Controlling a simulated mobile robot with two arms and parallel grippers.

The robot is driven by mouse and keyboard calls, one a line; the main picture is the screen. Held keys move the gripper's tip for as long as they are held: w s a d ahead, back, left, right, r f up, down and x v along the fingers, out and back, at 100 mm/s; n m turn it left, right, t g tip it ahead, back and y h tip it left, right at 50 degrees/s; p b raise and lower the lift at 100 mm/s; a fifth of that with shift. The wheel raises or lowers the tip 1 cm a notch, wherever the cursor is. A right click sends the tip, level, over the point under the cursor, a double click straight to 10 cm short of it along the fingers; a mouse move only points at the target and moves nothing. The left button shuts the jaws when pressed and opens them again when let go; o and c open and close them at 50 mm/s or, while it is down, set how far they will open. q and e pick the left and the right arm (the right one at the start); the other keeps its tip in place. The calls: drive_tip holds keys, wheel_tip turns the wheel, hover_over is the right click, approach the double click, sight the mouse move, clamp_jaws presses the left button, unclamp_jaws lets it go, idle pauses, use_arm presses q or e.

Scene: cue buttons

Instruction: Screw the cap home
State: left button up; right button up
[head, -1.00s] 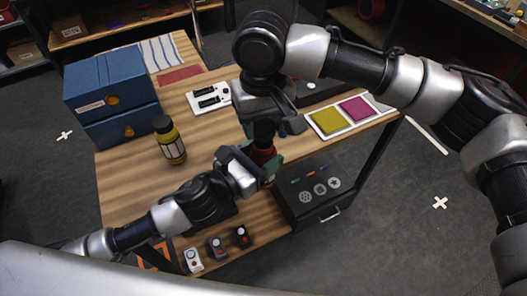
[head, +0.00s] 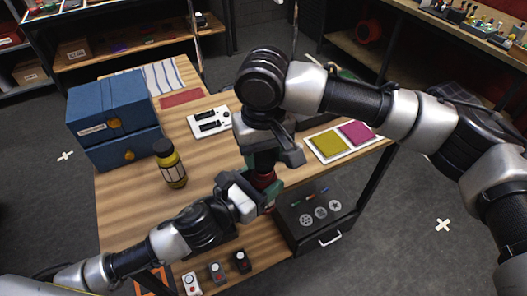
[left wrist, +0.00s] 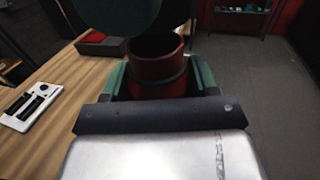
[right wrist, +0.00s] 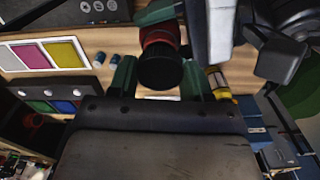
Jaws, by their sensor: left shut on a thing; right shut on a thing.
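My left gripper (left wrist: 160,76) is shut on a red bottle (left wrist: 158,88), its green fingers on either side of the body. In the head view a small red part of the bottle (head: 263,180) shows between the two grippers, above the table's front part. My right gripper (right wrist: 157,80) comes from above, its green fingers either side of a black round cap (right wrist: 160,72). In the right wrist view the cap lies in line with the red body and close against it. I cannot tell how far the cap is seated on the bottle, as the grippers hide the joint.
A yellow bottle with a dark cap (head: 171,165) stands left on the table, near a blue drawer box (head: 115,112). A white panel (head: 209,122) and a tray with yellow and magenta squares (head: 342,141) lie behind. A black drawer unit (head: 318,216) is right of the grippers.

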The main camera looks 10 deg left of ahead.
drive_tip(key=shift+f, duration=0.85)
drive_tip(key=shift+f, duration=0.55)
use_arm(q)
clamp_jaws()
use_arm(e)
drive_tip(key=m, duration=1.1)
drive_tip(key=shift+a+f, duration=0.1)
drive_tip(key=m, duration=1.1)
drive_tip(key=shift+m, duration=0.4)
drive_tip(key=shift+w, duration=0.1)
